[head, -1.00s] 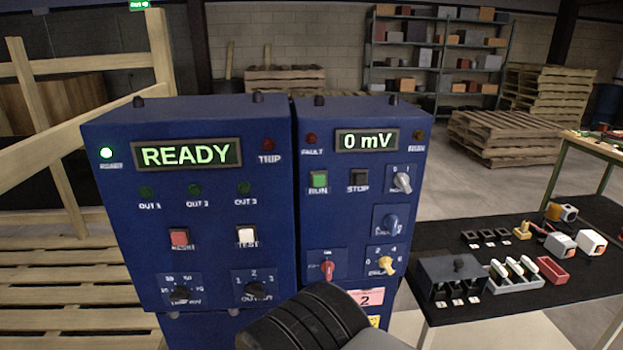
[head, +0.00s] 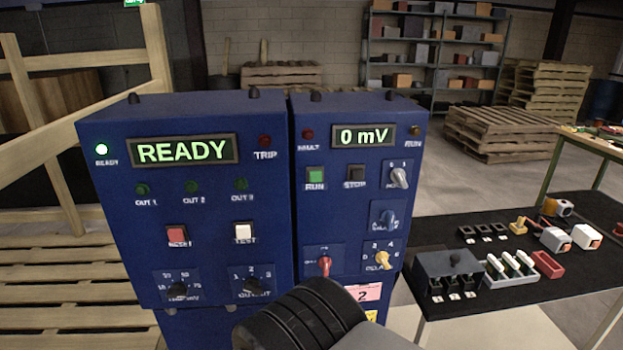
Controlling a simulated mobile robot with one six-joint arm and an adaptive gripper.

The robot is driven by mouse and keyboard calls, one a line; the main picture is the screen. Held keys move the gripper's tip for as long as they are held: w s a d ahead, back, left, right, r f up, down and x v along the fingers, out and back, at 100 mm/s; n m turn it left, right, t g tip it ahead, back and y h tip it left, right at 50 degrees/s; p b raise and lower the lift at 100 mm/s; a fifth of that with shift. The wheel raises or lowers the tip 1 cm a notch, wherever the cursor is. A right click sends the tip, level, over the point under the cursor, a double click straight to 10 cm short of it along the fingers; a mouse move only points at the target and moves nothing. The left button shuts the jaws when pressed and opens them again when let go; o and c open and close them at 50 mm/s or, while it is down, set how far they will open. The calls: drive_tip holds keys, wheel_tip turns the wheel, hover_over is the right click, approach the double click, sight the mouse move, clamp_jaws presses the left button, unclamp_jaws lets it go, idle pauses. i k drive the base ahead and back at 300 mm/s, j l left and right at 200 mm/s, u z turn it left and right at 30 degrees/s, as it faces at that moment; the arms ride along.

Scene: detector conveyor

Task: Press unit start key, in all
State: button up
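The blue right-hand unit (head: 346,218) carries a green key marked RUN (head: 316,176) and a black key marked STOP (head: 356,176). Its display (head: 364,136) reads 0 mV, and its FAULT and RUN lamps look dark. No key is labelled start. A dark ribbed part of my arm shows at the bottom centre; my gripper is not in view.
Below the keys sit several knobs, including a red one (head: 325,266) and a yellow one (head: 383,260). A black-topped bench (head: 420,238) with small parts stands right. Wooden railings (head: 60,168) and slats lie left; shelves and pallets are behind.

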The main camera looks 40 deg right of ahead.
sight(314, 177)
drive_tip(key=z, duration=0.45)
drive_tip(key=j+z, duration=0.1)
drive_tip(key=z, duration=0.3)
drive_tip(key=k+z, duration=0.1)
drive_tip(key=z, duration=0.8)
